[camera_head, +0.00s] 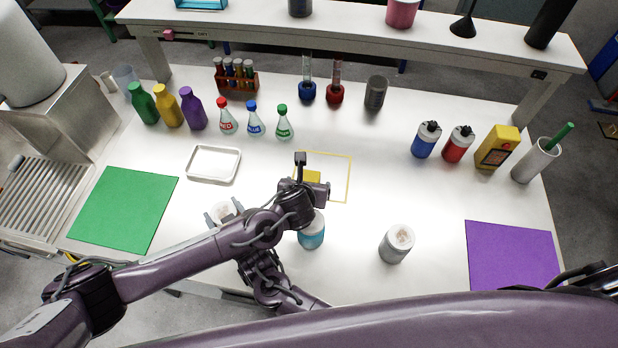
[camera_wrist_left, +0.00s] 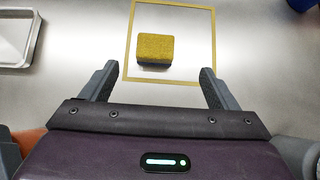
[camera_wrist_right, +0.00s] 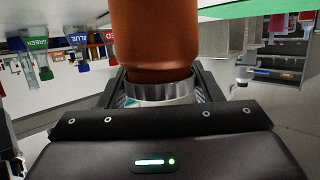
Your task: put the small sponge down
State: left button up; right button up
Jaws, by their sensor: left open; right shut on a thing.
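The small yellow sponge (camera_head: 311,176) lies on the table inside a thin yellow square outline (camera_head: 349,178). In the left wrist view the sponge (camera_wrist_left: 155,49) is flat, near the left side of the outline (camera_wrist_left: 213,40). My left gripper (camera_wrist_left: 158,70) is open and empty, with the sponge just beyond its fingertips and apart from them. The left arm partly hides the outline in the head view. My right gripper (camera_head: 225,212) is shut on an orange-brown jar (camera_wrist_right: 155,38) with a silvery rim; it stands left of the left gripper, mostly behind the left arm.
A teal jar (camera_head: 312,233) stands close to the left gripper, and a grey jar (camera_head: 397,244) farther right. A white tray (camera_head: 213,180), green mat (camera_head: 124,208) and purple mat (camera_head: 512,255) lie around. Flasks and bottles line the back.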

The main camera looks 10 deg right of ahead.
aim_at(309, 176)
pick_arm(q)
jog(key=x, duration=0.5)
jog(key=shift+w+d+f, duration=0.1)
jog(key=shift+w+f, duration=0.1)
jog(key=shift+w, duration=0.1)
jog(key=shift+a+x, duration=0.2)
jog(key=shift+x, duration=1.2)
jog(key=shift+a+x, duration=0.15)
jog(key=shift+x, duration=1.25)
jog(key=shift+f, duration=0.1)
jog(key=shift+c, duration=0.4)
jog(key=c, duration=1)
jog(key=shift+c, duration=0.2)
notch_tip(309, 176, up, 10)
